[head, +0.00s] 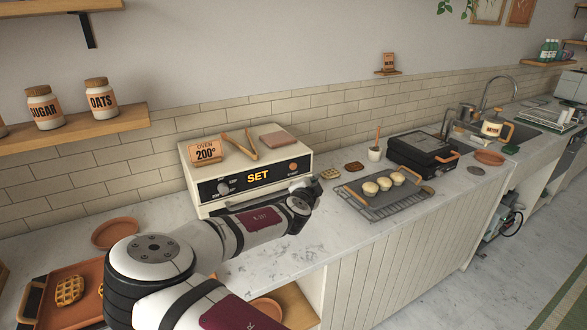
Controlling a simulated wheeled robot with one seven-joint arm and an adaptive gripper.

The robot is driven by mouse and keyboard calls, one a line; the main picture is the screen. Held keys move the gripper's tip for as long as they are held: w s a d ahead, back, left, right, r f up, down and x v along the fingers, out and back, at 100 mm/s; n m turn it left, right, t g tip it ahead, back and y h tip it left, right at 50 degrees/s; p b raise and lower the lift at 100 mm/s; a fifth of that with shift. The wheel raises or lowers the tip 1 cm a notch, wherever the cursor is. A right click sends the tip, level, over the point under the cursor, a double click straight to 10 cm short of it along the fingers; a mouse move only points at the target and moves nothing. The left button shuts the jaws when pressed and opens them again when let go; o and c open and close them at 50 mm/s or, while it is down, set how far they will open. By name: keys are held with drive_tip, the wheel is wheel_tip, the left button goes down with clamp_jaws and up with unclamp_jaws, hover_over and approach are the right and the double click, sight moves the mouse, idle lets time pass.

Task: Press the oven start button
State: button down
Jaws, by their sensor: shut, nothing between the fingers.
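The oven (190,165) is a cream box on the counter, with a dark front panel. The panel has a lit display (258,176) reading SET and a round knob at its left. The orange start button (293,166) sits at the right of the panel, under a small START label, and is uncovered. My gripper (312,187) is small and dark in this view, in front of the oven's lower right corner. It shows below and slightly right of the button. It is shut and empty. Whether it touches the oven cannot be told. My arm hides the oven's lower front.
A card (205,151) reading OVEN 200°, wooden tongs (240,146) and a reddish-brown block (279,140) lie on the oven. A tray (352,204) of pale buns stands to the right, near a black press (422,153). A waffle tray (43,312) is at lower left.

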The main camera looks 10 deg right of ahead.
sight(294, 167)
drive_tip(key=shift+w+a+b, duration=0.4)
drive_tip(key=shift+w+b, duration=0.25)
drive_tip(key=shift+w, duration=0.55)
drive_tip(key=shift+w+a+b, duration=0.35)
drive_tip(key=shift+w+b, duration=0.35)
drive_tip(key=shift+w, duration=0.45)
drive_tip(key=shift+w+a+b, duration=0.4)
drive_tip(key=shift+w+b, duration=0.25)
drive_tip(key=shift+w, duration=0.55)
drive_tip(key=shift+w+a+b, duration=0.15)
drive_tip(key=shift+w+b, duration=0.15)
drive_tip(key=shift+w, duration=0.1)
drive_tip(key=shift+w+a, duration=0.1)
drive_tip(key=shift+w, duration=0.25)
drive_tip(key=shift+s, duration=0.15)
drive_tip(key=shift+s+d, duration=0.25)
drive_tip(key=shift+s, duration=0.35)
drive_tip(key=shift+s+p, duration=0.1)
drive_tip(key=shift+p, duration=0.2)
